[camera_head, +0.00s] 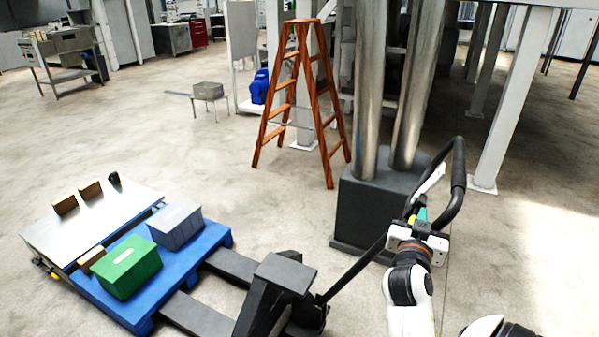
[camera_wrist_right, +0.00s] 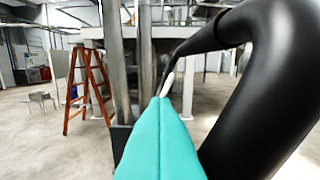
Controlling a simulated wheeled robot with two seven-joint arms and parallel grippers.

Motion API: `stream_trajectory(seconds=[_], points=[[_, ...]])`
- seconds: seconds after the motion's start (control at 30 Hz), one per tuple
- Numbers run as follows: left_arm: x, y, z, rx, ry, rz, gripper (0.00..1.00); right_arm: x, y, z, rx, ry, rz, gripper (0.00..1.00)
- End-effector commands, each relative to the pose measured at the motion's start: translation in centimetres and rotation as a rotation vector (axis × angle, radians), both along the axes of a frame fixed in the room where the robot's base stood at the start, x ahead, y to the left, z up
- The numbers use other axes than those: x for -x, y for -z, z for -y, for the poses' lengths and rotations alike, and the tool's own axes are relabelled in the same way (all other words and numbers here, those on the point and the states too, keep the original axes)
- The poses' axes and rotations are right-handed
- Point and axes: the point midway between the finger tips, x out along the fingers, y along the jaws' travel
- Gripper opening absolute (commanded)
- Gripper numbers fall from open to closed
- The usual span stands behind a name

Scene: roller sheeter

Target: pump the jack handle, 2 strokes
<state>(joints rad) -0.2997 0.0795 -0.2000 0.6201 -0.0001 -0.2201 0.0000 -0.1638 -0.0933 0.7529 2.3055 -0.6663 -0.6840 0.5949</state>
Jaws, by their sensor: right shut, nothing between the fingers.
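The jack handle (camera_head: 459,175) is a black bar ending in a loop, rising at a slant from the pallet jack (camera_head: 280,285). The loop stands upright at the right. My right gripper (camera_head: 421,214) is beside the loop's left part, shut and empty. In the right wrist view, its teal fingers (camera_wrist_right: 160,140) point forward and the thick black handle (camera_wrist_right: 262,90) runs close along their right side. I cannot tell whether they touch it. My left gripper is not in view.
A blue pallet (camera_head: 205,253) on the forks carries a green box (camera_head: 127,266) and a grey box (camera_head: 175,226). A dark block (camera_head: 365,215) with metal columns stands behind the handle. An orange ladder (camera_head: 326,145) is farther back.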

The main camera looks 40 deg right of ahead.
Motion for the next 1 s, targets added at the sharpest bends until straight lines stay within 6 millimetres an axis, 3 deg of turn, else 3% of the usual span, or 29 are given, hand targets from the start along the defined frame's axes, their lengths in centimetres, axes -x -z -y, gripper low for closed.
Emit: stream_trajectory(seconds=[0.13,0.47,0.8,1.0], points=[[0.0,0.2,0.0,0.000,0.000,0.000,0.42,1.4,0.6,0.6,-0.002,0.004,-0.003,0.00],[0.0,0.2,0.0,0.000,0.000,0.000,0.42,1.6,0.7,0.7,-0.001,0.002,-0.002,0.00],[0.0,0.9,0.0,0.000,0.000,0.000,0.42,6.0,3.0,2.6,-0.002,0.004,-0.005,0.00],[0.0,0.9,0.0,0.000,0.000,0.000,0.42,6.3,3.0,2.8,-0.002,0.002,-0.001,0.00]])
